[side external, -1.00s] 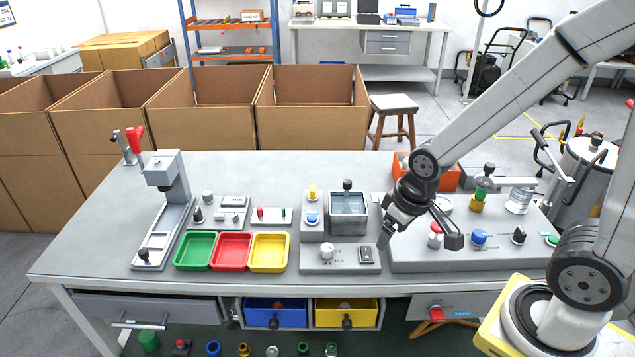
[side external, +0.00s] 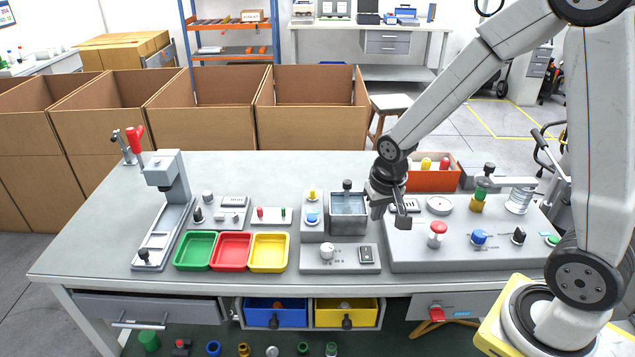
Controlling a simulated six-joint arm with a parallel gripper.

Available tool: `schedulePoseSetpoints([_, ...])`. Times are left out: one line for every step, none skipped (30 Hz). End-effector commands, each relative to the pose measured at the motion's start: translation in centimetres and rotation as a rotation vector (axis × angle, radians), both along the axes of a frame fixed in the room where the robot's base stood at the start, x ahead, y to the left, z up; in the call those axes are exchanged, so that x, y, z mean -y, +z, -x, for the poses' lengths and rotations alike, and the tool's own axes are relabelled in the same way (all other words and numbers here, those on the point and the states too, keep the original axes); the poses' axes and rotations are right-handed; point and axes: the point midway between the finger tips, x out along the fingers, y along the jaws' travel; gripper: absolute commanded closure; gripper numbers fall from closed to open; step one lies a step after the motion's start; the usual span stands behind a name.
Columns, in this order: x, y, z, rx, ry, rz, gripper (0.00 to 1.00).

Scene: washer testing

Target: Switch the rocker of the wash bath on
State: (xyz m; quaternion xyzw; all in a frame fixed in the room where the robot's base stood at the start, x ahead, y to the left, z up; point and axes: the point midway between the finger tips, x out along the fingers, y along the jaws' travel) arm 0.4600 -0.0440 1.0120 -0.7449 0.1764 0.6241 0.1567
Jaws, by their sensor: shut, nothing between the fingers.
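The wash bath (side external: 348,224) is a grey open-topped basin at the table's middle, with a black knob at its back rim. In front of it is a grey panel (side external: 312,265) carrying a white round knob (side external: 327,251) and a small dark rocker (side external: 366,255) in a light frame. Which way the rocker is tipped is too small to tell. My gripper (side external: 390,217) is shut and empty, pointing down just right of the bath. It is above and behind the rocker in the picture, apart from it.
A grey panel (side external: 465,258) with a red mushroom button (side external: 437,233) and blue knob (side external: 479,238) lies right of the rocker. An orange bin (side external: 432,181) stands behind my gripper. Green, red and yellow trays (side external: 268,268) sit left. The table's front strip is clear.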

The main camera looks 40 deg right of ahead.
Motion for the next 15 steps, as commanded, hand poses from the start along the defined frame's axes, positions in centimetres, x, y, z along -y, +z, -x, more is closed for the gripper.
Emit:
schedulePoseSetpoints([0.6, -0.5, -0.7, -0.007, -0.049, -0.001, 1.0])
schedulePoseSetpoints([0.9, -0.6, -1.1, -0.008, -0.079, -0.001, 1.0])
schedulePoseSetpoints([1.4, -0.9, -1.5, -0.01, -0.115, -0.001, 1.0])
schedulePoseSetpoints([1.7, -1.1, -1.8, -0.013, -0.141, 0.0, 1.0])
schedulePoseSetpoints([2.0, -1.3, -2.1, -0.015, -0.167, 0.0, 1.0])
schedulePoseSetpoints([2.3, -1.5, -2.5, -0.017, -0.197, -0.001, 1.0])
schedulePoseSetpoints([2.5, -1.7, -2.7, -0.018, -0.217, 0.0, 1.0])
schedulePoseSetpoints([2.7, -1.8, -2.9, -0.018, -0.234, 0.001, 1.0])
schedulePoseSetpoints([3.0, -2.0, -3.1, -0.02, -0.255, 0.001, 1.0])
schedulePoseSetpoints([3.1, -2.1, -3.3, -0.02, -0.269, 0.001, 1.0])
schedulePoseSetpoints([3.3, -2.2, -3.4, -0.02, -0.281, 0.001, 1.0])
schedulePoseSetpoints([3.4, -2.2, -3.5, -0.02, -0.293, 0.0, 1.0])
schedulePoseSetpoints([3.5, -2.3, -3.6, -0.021, -0.3, 0.001, 1.0])
schedulePoseSetpoints([3.5, -2.4, -3.6, -0.021, -0.305, 0.001, 1.0])
schedulePoseSetpoints([3.6, -2.4, -3.7, -0.021, -0.309, 0.001, 1.0])
